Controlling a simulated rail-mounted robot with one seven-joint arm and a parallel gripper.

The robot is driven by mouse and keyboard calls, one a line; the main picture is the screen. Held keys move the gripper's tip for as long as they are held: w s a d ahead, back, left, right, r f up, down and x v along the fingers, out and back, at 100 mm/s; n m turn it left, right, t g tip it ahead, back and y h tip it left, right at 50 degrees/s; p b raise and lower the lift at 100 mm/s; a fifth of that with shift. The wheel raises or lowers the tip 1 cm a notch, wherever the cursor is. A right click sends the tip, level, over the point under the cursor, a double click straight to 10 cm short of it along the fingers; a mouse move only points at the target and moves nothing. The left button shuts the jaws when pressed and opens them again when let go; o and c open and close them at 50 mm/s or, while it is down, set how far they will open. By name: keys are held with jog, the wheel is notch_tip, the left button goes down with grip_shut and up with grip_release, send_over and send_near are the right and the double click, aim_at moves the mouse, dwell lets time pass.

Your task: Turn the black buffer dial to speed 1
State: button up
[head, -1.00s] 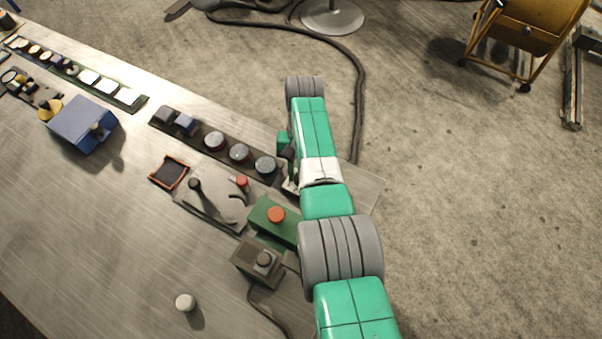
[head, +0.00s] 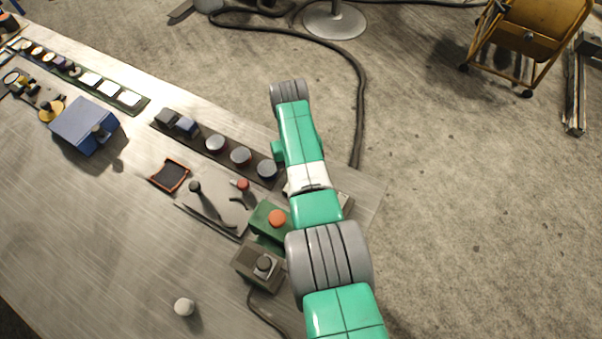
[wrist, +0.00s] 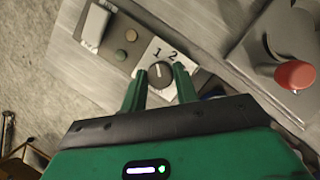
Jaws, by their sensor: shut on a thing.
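The black dial (wrist: 161,75) sits on a white plate (wrist: 177,51) printed with 1 and 2 in the wrist view. A pale pointer line shows on the dial, roughly toward the 1 side; its exact setting is hard to tell. My gripper (wrist: 159,82) is shut on the dial, with one green finger on each side of it. In the head view my green arm (head: 316,208) reaches over the right end of the bench. It hides the dial and the fingers there.
Close to the arm are a green box with an orange button (head: 277,218) and a grey box with a knob (head: 264,264). A strip of round knobs (head: 241,156) lies to the left.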

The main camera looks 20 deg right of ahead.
jog(key=o, duration=1)
jog(key=shift+b+v, duration=0.95)
jog(key=shift+v, duration=2.95)
jog(key=shift+w, duration=0.15)
